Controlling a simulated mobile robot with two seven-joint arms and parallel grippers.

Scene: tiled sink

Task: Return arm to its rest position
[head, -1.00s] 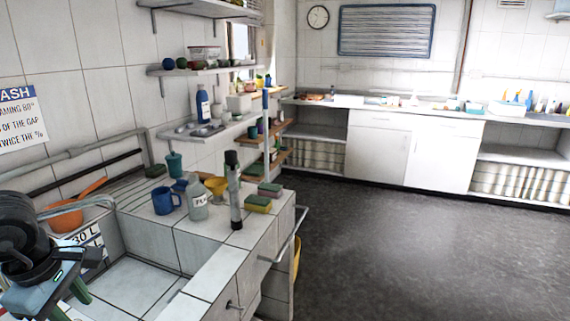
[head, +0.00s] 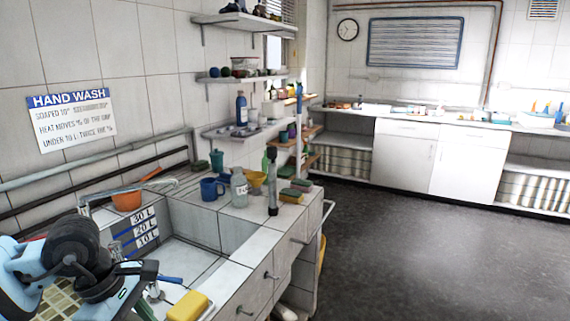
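My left arm comes in at the lower left, with black joints and light blue links. My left gripper (head: 143,307) points down over the near left side of the sink (head: 188,257). A greenish finger shows below its dark body, and the rest is hidden or cut off by the frame's lower edge. I cannot tell whether it is open or shut, and no held object is visible. My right arm and gripper are out of view.
A yellow sponge (head: 188,306) lies on the near sink edge, close right of my gripper. An orange pan (head: 127,200) sits behind the sink. Open floor lies right.

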